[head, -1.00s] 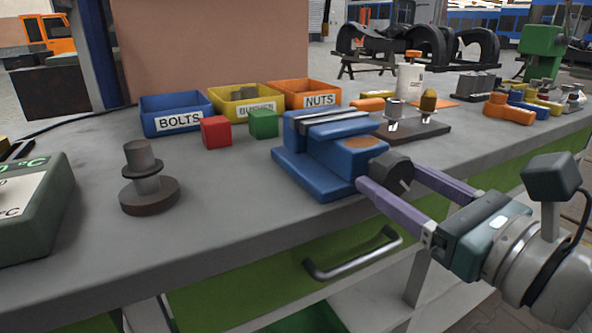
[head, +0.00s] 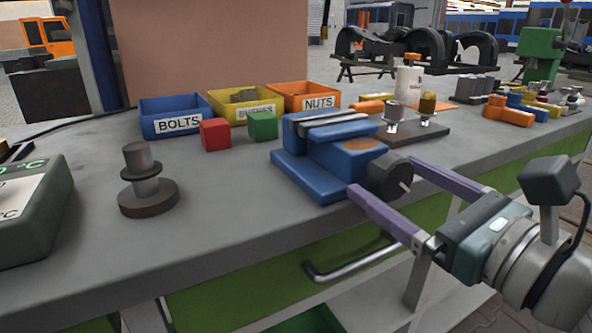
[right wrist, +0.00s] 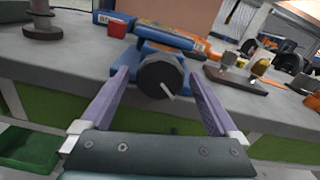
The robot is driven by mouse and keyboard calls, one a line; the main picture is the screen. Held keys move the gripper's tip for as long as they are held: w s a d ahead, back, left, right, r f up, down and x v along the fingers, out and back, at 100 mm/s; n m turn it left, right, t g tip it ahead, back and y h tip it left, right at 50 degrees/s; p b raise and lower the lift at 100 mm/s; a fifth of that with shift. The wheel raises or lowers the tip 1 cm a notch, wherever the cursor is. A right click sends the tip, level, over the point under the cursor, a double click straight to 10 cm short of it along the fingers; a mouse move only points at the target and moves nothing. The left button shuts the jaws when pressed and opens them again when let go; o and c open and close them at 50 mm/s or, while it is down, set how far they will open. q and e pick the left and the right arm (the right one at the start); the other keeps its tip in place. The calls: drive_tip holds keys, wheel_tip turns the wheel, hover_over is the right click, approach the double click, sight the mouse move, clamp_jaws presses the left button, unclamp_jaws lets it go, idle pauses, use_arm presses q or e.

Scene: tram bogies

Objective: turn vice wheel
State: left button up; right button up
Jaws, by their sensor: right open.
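The blue vice (head: 330,160) stands at the front edge of the grey workbench. Its dark round wheel (head: 390,180), with a pale line on its face, sticks out over the edge. In the right wrist view the wheel (right wrist: 161,77) faces the camera, the vice (right wrist: 160,37) behind it. My right gripper (head: 382,175) is open, its two purple fingers on either side of the wheel. In the right wrist view, gaps show between the wheel and both fingers of the gripper (right wrist: 160,85). My left gripper is not in view.
Blue (head: 172,115), yellow (head: 240,103) and orange (head: 305,95) bins stand behind the vice, with red (head: 215,133) and green (head: 263,125) cubes before them. A dark spindle part (head: 147,180) stands left. A drawer handle (head: 350,262) juts out below the bench.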

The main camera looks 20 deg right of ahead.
drive_tip(key=s+b, duration=0.3)
drive_tip(key=s, duration=0.7)
drive_tip(key=shift+d, duration=0.4)
drive_tip(key=shift+w+r, duration=0.1)
